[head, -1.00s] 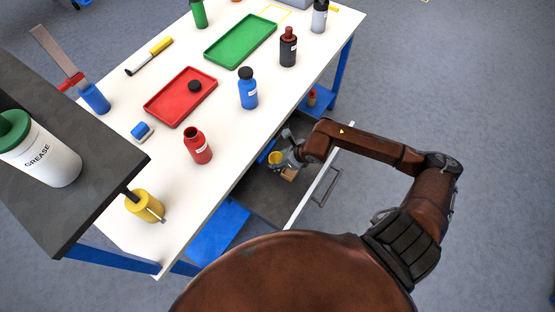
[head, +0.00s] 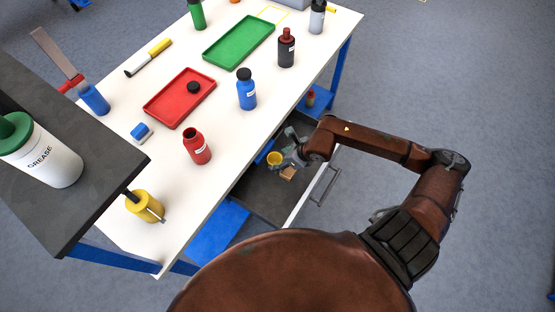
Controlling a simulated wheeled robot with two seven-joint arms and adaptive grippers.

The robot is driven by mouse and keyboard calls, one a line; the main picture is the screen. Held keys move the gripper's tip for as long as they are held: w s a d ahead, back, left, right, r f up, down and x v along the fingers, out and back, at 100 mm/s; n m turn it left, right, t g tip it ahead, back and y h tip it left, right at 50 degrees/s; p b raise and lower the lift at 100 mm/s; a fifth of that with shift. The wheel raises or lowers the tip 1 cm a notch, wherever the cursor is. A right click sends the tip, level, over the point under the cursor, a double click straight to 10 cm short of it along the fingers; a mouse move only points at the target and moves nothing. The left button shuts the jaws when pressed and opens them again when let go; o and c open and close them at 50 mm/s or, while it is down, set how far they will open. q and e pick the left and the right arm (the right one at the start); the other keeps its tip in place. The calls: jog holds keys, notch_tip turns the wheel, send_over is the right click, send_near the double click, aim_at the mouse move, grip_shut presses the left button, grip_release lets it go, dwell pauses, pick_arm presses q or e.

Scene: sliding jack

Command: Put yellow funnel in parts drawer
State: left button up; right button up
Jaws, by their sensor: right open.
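The yellow funnel (head: 274,158) is a small yellow shape inside the open parts drawer (head: 262,194), towards its far end. The drawer is pulled out from under the white workbench, with its white front and handle (head: 325,186) facing right. My right gripper (head: 289,152) is open, low at the drawer's far end, just right of the funnel. Its fingers are small and partly hidden by the wrist, and I cannot tell whether they touch the funnel. My left gripper is out of view.
A small tan block (head: 288,173) lies in the drawer near the gripper. The bench (head: 205,222) carries a red tray (head: 165,113), a green tray (head: 240,42), a red bottle (head: 197,148) and a blue bottle (head: 246,93). The drawer's near part is clear.

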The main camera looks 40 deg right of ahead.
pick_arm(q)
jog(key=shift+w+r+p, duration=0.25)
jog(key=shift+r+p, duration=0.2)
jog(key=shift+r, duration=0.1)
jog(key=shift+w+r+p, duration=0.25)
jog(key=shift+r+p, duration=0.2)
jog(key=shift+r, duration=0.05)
pick_arm(e)
jog(key=v, duration=0.8)
jog(key=shift+r, duration=0.3)
jog(key=shift+s, duration=0.1)
